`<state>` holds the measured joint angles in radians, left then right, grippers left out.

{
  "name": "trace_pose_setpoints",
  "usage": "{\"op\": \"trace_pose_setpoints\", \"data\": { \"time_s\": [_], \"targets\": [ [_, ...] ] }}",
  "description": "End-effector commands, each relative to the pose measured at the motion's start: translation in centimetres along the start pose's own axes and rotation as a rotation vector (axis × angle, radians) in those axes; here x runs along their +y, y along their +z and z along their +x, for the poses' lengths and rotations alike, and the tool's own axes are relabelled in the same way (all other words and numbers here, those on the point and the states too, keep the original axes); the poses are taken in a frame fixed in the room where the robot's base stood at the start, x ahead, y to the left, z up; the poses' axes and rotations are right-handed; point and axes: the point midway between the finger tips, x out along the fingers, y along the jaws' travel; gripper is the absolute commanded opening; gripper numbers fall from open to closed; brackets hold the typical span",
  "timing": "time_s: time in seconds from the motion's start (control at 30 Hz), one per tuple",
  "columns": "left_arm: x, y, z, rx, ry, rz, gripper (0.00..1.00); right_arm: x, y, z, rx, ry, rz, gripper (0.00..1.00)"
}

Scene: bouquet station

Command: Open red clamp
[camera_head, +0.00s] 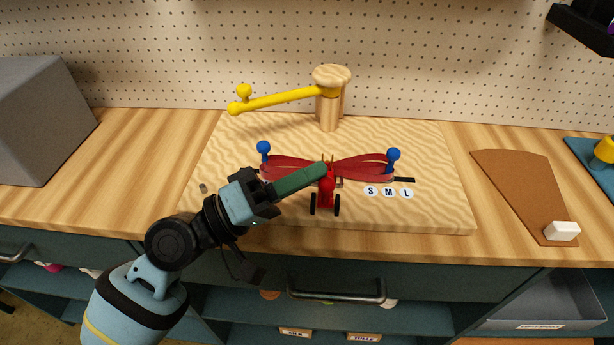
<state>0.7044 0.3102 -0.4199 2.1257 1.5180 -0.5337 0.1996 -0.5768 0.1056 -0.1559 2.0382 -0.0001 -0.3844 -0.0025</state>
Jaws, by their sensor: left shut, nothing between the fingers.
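The red clamp (326,190) stands at the front middle of the pale wooden board (430,215), with black feet at its lower end. Its top meets the middle of a red ribbon bow (362,167), whose loops spread left and right between two blue-topped pegs. My left gripper (318,172) reaches in from the lower left. Its green fingers are shut and their tips are at the top of the clamp; I cannot tell whether they touch it. The fingers hide part of the left loop. My right gripper is not in view.
A wooden post (329,105) with a yellow arm (280,100) stands at the back of the board. S, M and L buttons (388,192) lie right of the clamp. A grey box (45,120) stands far left. A brown sheet (520,185) with a white block (562,231) lies right.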

Motion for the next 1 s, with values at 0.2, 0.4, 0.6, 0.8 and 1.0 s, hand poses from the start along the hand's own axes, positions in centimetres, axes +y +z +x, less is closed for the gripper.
{"op": "trace_pose_setpoints", "data": {
  "time_s": [0.2, 0.4, 0.6, 0.8, 1.0],
  "targets": [
    [-0.5, 1.0, -0.5, -0.001, 0.050, 0.084, 0.00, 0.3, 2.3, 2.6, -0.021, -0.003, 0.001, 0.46],
    [-0.2, 1.6, -0.9, -0.001, 0.111, 0.188, 0.00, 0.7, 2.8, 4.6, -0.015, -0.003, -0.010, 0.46],
    [0.2, 2.0, -1.1, -0.002, 0.122, 0.207, 0.00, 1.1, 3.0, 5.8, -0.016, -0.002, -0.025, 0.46],
    [0.1, 2.3, -1.3, -0.002, 0.120, 0.205, 0.00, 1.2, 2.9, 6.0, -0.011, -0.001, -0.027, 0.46],
    [0.1, 2.4, -1.4, -0.001, 0.120, 0.205, 0.00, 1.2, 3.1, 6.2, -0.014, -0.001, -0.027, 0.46]
  ]
}}
